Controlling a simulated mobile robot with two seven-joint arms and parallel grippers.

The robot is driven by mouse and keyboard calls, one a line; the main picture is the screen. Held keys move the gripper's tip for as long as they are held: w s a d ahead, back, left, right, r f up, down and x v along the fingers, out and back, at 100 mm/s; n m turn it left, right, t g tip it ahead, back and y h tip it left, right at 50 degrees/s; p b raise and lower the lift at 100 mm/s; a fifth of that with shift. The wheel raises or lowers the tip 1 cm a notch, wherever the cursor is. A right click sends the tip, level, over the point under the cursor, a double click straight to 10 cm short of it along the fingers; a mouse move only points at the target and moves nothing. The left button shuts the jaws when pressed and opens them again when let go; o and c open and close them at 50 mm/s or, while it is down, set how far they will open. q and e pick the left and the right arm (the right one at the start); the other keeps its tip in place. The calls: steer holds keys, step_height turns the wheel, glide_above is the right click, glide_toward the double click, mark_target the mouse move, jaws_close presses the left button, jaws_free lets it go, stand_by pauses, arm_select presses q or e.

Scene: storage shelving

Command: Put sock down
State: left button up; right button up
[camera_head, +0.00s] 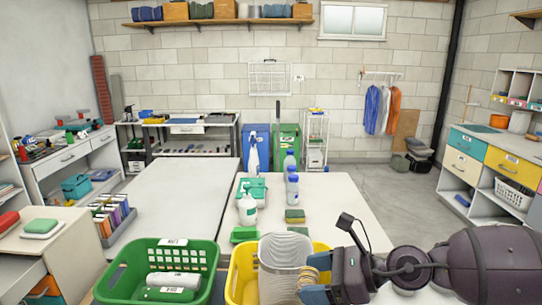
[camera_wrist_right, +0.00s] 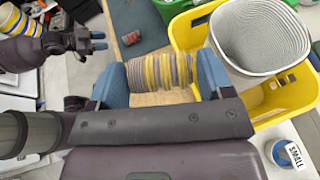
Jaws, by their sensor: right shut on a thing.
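My right gripper (camera_head: 318,271) is at the right rim of the yellow basket (camera_head: 236,275) in the head view. In the right wrist view the right gripper (camera_wrist_right: 160,76) is shut on a rolled sock (camera_wrist_right: 158,70) with yellow and grey stripes. The sock (camera_head: 320,260) is mostly hidden by the gripper in the head view. A pale grey ribbed bin (camera_head: 286,268) stands in the yellow basket, left of the held sock; it also shows in the wrist view (camera_wrist_right: 240,30). My left gripper (camera_wrist_right: 97,41) shows only in the wrist view, its blue fingertips a little apart and empty.
A green basket (camera_head: 113,272) with white and green items stands left of the yellow one. Behind are bottles (camera_head: 292,186), a spray bottle (camera_head: 247,207), green trays and sponges (camera_head: 295,215) on white tables.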

mark_target(318, 271)
steer(key=shift+w+d+r+m+t+h, duration=0.15)
steer(key=shift+w+r+m+t+h, duration=0.15)
steer(key=shift+w+r+m+t, duration=0.45)
steer(key=shift+w+d+r+m+t, duration=0.3)
steer(key=shift+r+m+t, duration=0.15)
steer(key=shift+r+t, duration=0.15)
steer(key=shift+w+d+m+t+h, duration=1.55)
steer(key=shift+d+m+t+h, duration=1.45)
steer(key=shift+m+h, duration=0.65)
steer(key=s+d+f+m+t+h, duration=0.1)
steer(key=s+d+f+m+h, duration=0.4)
steer(key=s+f, duration=0.2)
steer(key=shift+d+f, duration=0.35)
steer(key=shift+f, duration=1)
